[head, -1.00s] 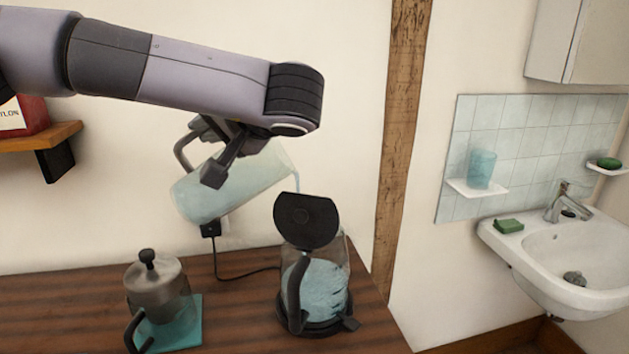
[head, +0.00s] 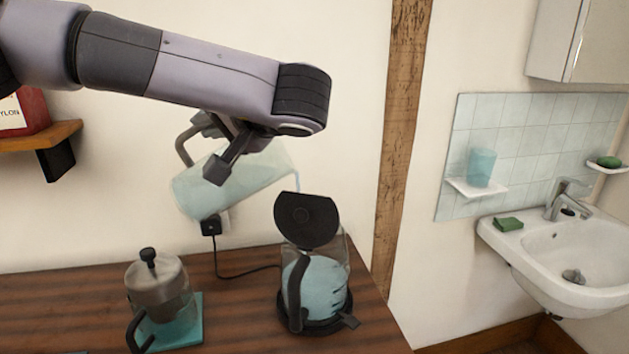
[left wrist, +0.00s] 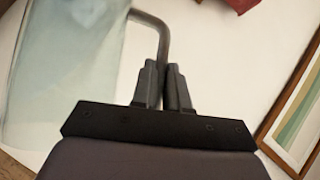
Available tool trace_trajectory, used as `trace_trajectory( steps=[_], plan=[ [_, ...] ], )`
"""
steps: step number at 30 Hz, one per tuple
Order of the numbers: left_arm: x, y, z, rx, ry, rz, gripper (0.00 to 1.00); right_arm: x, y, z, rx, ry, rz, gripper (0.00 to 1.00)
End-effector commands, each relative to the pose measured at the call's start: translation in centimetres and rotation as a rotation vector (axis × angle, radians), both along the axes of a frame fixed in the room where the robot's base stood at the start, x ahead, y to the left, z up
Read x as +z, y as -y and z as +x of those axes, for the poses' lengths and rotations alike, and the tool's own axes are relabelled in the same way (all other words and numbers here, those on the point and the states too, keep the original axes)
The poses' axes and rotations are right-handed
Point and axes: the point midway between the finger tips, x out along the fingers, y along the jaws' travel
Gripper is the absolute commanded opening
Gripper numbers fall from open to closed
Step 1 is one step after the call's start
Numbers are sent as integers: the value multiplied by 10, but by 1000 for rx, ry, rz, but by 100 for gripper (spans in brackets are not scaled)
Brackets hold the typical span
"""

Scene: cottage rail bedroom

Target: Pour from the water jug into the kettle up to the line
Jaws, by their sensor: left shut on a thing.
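My left gripper (head: 230,150) is shut on the handle of the clear water jug (head: 205,190), which is tilted with its mouth to the right. The jug and its grey handle also show in the left wrist view (left wrist: 60,70), with the gripper's fingers (left wrist: 163,85) closed at the handle. A thin stream of water falls from the jug's lip behind the kettle's raised black lid (head: 307,220). The glass kettle (head: 325,285) stands on its black base on the table and holds pale blue water. Its level marks are small, and I cannot tell which is the line.
A metal-lidded glass pot (head: 160,285) stands on a teal mat (head: 194,333) left of the kettle, on the wooden table (head: 240,320). A black cord runs from the wall plug (head: 210,227) toward the kettle. A sink (head: 570,260) is at the right.

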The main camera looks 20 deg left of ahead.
Motion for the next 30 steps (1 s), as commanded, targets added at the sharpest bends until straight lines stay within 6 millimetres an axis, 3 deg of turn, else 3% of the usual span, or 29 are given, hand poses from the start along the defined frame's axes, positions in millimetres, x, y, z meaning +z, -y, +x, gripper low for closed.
trace_trajectory(
  steps=[30],
  plan=[
    [8,4,2,0,-16,39,0,0,0,0,0,0,0,48]
  ],
)
